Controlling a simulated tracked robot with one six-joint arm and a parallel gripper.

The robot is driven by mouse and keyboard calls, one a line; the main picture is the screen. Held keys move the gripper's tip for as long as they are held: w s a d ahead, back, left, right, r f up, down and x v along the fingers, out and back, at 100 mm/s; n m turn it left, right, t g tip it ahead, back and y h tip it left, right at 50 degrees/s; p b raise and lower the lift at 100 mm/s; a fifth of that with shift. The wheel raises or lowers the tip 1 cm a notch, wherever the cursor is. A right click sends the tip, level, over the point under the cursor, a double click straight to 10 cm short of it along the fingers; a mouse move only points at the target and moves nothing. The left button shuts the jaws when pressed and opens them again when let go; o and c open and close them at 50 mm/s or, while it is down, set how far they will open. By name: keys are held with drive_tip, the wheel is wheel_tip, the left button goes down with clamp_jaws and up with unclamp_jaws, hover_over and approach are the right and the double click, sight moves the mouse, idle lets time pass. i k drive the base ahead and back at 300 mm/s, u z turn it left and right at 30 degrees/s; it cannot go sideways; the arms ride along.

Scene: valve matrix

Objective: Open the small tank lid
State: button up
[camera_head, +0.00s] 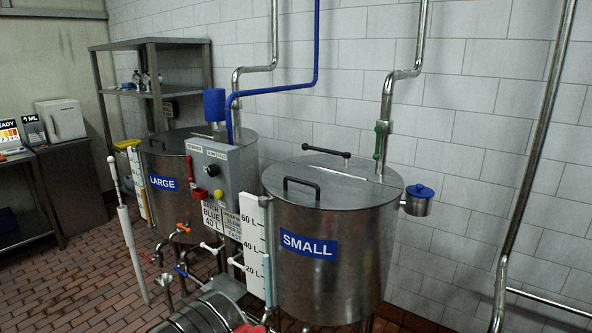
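The small tank (340,265) is a steel cylinder with a blue SMALL label (308,246), standing right of centre. Its lid (325,177) lies flat on top and looks shut. A black bar handle (302,184) stands up near the lid's front left edge. A second dark handle (325,151) with a rounded end is at the back of the tank top. A steel pipe with a green valve handle (379,140) meets the tank top at the back right. My gripper is not in view.
The large tank (165,210) stands to the left, with a grey control box (213,165) between the tanks. A white level scale (253,240) is on the small tank's left side. A small blue-lidded pot (419,201) sticks out right. Pipes and a metal drum (205,315) crowd the front.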

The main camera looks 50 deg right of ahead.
sight(317, 187)
drive_tip(key=z, duration=0.55)
drive_tip(key=i, duration=1.1)
drive_tip(key=z, duration=0.6)
